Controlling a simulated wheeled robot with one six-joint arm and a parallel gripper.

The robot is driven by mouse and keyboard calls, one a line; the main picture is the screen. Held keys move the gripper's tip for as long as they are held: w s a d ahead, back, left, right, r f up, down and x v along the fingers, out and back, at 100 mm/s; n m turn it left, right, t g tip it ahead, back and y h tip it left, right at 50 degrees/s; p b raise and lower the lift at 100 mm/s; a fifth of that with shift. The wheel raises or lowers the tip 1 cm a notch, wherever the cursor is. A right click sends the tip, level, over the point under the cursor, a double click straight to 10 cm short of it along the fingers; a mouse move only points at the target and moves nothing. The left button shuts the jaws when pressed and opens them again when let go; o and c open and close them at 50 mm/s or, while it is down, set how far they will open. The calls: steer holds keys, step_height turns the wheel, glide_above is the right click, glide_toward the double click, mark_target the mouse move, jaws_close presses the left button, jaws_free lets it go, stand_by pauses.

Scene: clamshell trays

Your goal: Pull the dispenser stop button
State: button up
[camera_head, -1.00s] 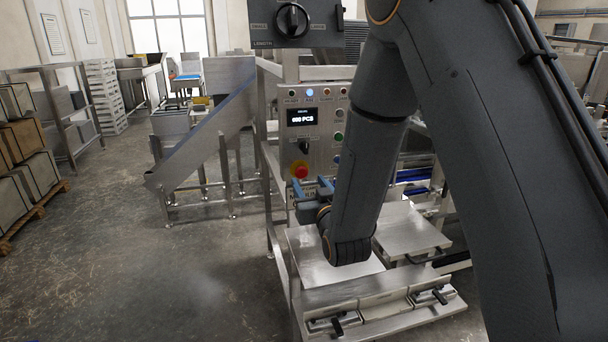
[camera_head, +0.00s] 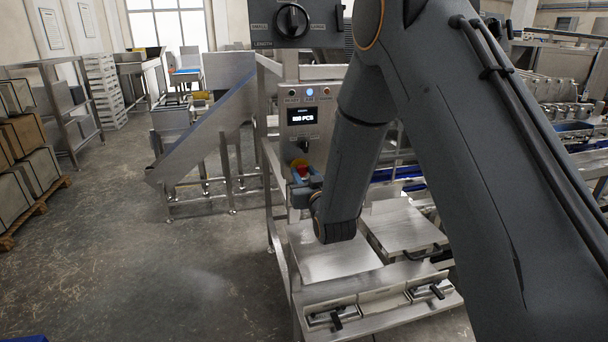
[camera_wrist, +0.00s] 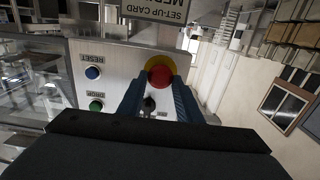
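The stop button is a red mushroom head on a yellow surround. It shows in the wrist view (camera_wrist: 160,76) and, partly covered, in the head view (camera_head: 303,171). It sits on the grey dispenser control panel (camera_head: 317,141). My gripper (camera_wrist: 158,84) is open, its two blue fingers apart. In the wrist view the fingertips reach to the left and right sides of the red head. I cannot tell whether they touch it. In the head view my wrist hides the lower part of the panel.
A black knob (camera_wrist: 149,104) shows between the fingers. A lit display (camera_head: 302,116) is above the stop button. A steel platform (camera_head: 330,256) lies under my wrist.

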jaws_close()
steer(key=shift+s+d+b, duration=0.15)
steer(key=shift+s+b, duration=0.2)
steer(key=shift+s, duration=0.2)
steer(key=o, duration=1.1)
jaws_free()
steer(key=shift+s, duration=0.1)
steer(key=b+v, duration=0.2)
steer(key=v, duration=0.5)
steer(key=shift+s, duration=0.4)
steer(key=shift+d, duration=0.15)
